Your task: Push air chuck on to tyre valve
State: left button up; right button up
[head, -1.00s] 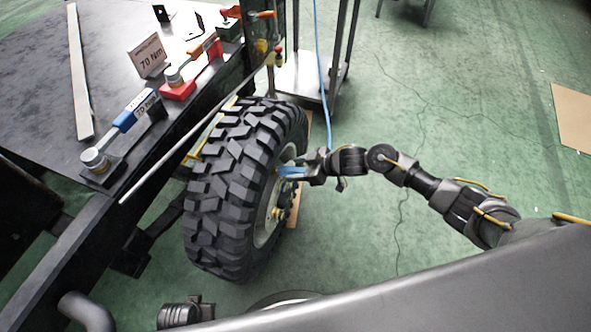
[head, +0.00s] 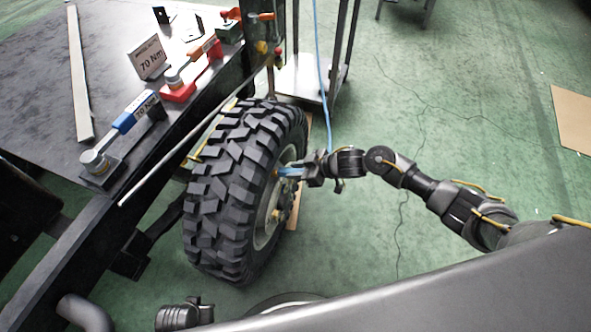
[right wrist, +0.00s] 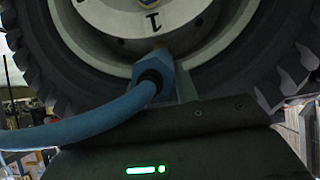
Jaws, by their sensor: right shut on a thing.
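The big black tyre (head: 228,195) stands upright on its pale wheel rim (head: 266,215). My right gripper (head: 303,170) is at the rim's outer side, shut on the blue air chuck (head: 289,172). In the right wrist view, the air chuck (right wrist: 163,74) points up at the rim (right wrist: 113,52), its tip at the edge of the grey hub plate marked 1 (right wrist: 152,22). A blue hose (right wrist: 95,127) bends away to the left. The tyre valve cannot be made out, so I cannot tell whether the chuck touches it.
A dark bench-like chassis top (head: 50,75) lies to the left, with a blue torque wrench (head: 130,118), a red-and-orange one (head: 190,75) and a 70 Nm sign (head: 147,58). A metal stand (head: 305,75) is behind the tyre.

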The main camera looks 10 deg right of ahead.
jog(key=shift+d+r, duration=0.1)
grip_shut()
jog(key=shift+s+d+r+p, duration=0.1)
jog(key=shift+p, duration=0.2)
jog(key=shift+p+v, duration=2)
jog(key=shift+v, duration=0.3)
jog(key=shift+s, duration=0.1)
jog(key=p, duration=0.5)
send_near(297, 171)
jog(key=shift+s+d+r, duration=0.2)
jog(key=shift+d+r, duration=0.05)
jog(key=shift+d, duration=0.05)
